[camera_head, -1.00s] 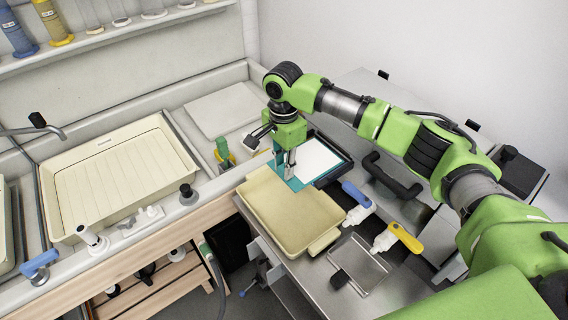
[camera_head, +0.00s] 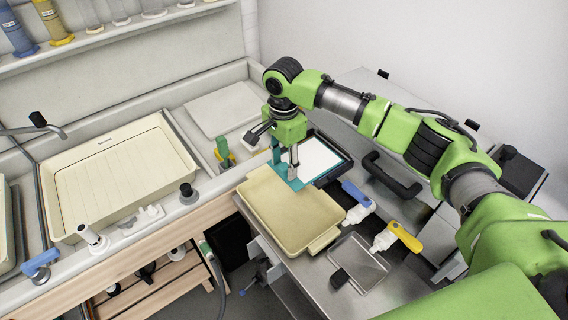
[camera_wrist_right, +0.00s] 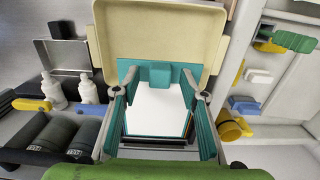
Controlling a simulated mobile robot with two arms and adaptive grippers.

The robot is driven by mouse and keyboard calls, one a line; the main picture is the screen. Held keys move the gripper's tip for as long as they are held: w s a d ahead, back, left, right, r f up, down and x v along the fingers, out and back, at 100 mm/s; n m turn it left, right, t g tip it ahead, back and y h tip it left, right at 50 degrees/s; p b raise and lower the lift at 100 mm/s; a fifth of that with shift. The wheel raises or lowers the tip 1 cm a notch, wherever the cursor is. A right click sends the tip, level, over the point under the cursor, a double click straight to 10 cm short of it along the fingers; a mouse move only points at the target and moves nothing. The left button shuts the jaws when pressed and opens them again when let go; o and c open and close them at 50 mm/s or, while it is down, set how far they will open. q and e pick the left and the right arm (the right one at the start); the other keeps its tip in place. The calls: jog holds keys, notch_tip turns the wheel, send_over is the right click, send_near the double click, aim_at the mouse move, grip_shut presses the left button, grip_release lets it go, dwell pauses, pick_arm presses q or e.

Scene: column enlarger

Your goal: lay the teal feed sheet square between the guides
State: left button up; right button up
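The teal feed sheet (camera_head: 294,184) lies flat beyond the cream tray, and its teal edge also shows in the wrist view (camera_wrist_right: 128,72). A teal block (camera_wrist_right: 160,74) stands up from it. My right gripper (camera_head: 286,170) points down over this teal end. In the right wrist view its fingers (camera_wrist_right: 160,76) are spread, one on each side of the block, with gaps between. The arm hides part of the sheet, and I cannot pick out the guides clearly. My left gripper is out of view.
The cream tray (camera_head: 290,243) sits close in front of the sheet. A black handle (camera_head: 390,176) rises behind. A sink with a large cream tray (camera_head: 70,230) is at left.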

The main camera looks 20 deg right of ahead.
jog(key=shift+r+p, duration=0.3)
jog(key=shift+r, duration=3.3)
jog(key=shift+r, duration=0.25)
notch_tip(320, 180, up, 12)
jog(key=shift+f, duration=0.25)
jog(key=shift+a, duration=0.1)
